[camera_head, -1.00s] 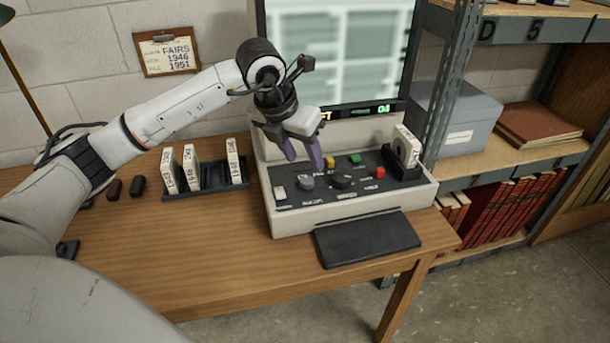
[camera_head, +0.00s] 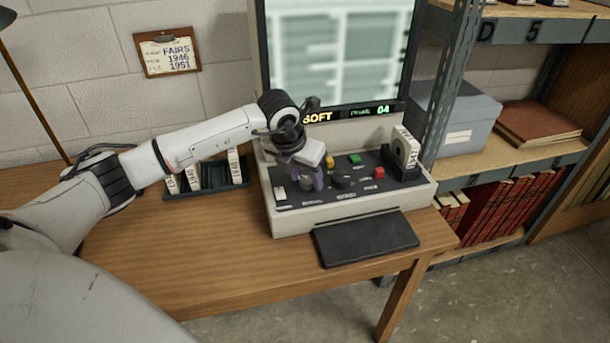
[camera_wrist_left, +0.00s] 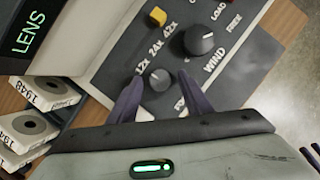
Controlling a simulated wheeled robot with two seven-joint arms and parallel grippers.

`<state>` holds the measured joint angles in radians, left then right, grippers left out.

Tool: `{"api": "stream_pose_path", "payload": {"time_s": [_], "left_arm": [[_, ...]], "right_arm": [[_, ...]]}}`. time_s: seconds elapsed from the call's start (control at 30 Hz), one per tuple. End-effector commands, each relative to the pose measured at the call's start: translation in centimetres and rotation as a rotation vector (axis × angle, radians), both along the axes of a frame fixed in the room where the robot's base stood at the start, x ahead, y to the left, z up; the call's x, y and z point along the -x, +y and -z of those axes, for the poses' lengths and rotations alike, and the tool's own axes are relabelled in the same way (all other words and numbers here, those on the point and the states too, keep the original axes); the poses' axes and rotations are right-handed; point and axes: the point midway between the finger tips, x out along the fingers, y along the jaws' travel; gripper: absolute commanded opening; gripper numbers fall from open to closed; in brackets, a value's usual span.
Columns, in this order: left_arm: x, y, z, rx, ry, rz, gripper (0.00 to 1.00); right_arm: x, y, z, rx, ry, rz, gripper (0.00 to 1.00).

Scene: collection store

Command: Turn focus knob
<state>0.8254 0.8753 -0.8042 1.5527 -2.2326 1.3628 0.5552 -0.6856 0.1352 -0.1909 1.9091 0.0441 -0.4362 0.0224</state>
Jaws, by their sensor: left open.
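The focus knob (camera_wrist_left: 158,79) is a small grey dial on the dark panel of the microfilm reader (camera_head: 285,222). In the left wrist view it sits between the two purple fingers of my left gripper (camera_wrist_left: 160,84). The fingers are open on either side of it, with a gap visible; contact is not clear. In the head view my left gripper (camera_head: 312,181) is low over the panel's left part and partly hides the knob. The screen (camera_head: 335,50) shows blurred pale blocks, and the display strip reads SOFT (camera_head: 318,117) and 04. My right gripper is not in view.
A larger black WIND knob (camera_wrist_left: 200,40) and a yellow button (camera_wrist_left: 157,16) are close by. A red button (camera_head: 379,172), a green button (camera_head: 354,160) and an upright reel box (camera_head: 405,148) stand to the right. A rack of boxes (camera_head: 207,190) is left of the reader.

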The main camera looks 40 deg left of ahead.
Motion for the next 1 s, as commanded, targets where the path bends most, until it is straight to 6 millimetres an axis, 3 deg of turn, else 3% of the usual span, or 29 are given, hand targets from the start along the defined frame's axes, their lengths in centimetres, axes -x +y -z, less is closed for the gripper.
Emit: {"api": "stream_pose_path", "payload": {"time_s": [0.1, 0.33, 0.53, 0.73, 1.0], "left_arm": [[0.0, 0.0, 0.0, 0.000, 0.000, 0.000, 0.43], [0.0, 0.0, 0.0, 0.001, 0.000, 0.000, 0.05], [0.0, 0.1, 0.2, 0.001, 0.000, 0.051, 0.05], [0.0, 0.3, 0.2, 0.001, -0.001, 0.234, 0.05], [0.0, 0.3, 0.0, 0.002, -0.001, 0.351, 0.05]], "right_arm": [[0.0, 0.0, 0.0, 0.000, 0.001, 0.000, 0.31], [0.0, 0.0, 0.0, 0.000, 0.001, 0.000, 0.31], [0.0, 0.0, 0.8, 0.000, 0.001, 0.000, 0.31], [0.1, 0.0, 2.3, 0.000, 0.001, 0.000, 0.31], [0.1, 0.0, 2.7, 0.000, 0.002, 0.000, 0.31]]}}
